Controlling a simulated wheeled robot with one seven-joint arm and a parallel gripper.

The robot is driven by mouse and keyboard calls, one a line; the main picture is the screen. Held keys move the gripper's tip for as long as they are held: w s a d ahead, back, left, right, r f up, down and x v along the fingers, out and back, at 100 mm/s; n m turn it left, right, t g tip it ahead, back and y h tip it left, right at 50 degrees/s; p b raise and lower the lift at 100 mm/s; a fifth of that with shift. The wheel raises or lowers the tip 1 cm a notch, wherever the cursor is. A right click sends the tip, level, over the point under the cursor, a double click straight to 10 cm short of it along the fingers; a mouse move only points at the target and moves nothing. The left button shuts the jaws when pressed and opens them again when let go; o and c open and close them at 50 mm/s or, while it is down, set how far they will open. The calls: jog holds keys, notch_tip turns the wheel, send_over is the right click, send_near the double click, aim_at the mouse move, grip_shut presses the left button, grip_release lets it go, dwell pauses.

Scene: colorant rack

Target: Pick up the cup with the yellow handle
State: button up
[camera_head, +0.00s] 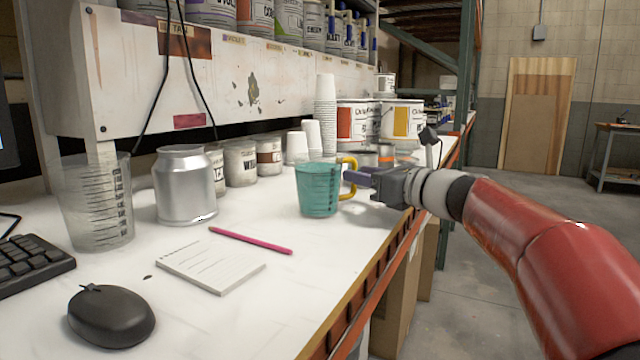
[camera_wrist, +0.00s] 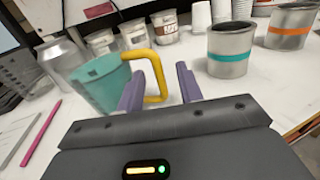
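The teal cup (camera_head: 318,190) stands upright on the white counter, with its yellow handle (camera_head: 348,163) on the right side. In the wrist view the cup (camera_wrist: 100,88) is at the left and its handle (camera_wrist: 161,78) reaches between my two purple fingers. My gripper (camera_head: 354,177) comes in from the right at handle height. In the wrist view my gripper (camera_wrist: 160,88) is open, one finger on each side of the handle, with a visible gap. The left finger covers part of the handle's lower end. I cannot tell whether it touches.
A silver can (camera_head: 184,186) and a clear measuring cup (camera_head: 97,203) stand to the left. A pink pencil (camera_head: 250,240), notepad (camera_head: 210,266) and mouse (camera_head: 111,316) lie in front. A can with a teal band (camera_wrist: 231,50) is beyond my right finger. The counter's orange edge (camera_head: 372,278) runs below my gripper.

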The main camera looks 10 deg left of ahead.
jog(key=x, duration=0.4)
jog(key=shift+w+a+f+p, duration=0.1)
jog(key=shift+a+f+p, duration=0.1)
jog(key=shift+p, duration=0.1)
grip_shut()
jog(key=shift+r, duration=0.1)
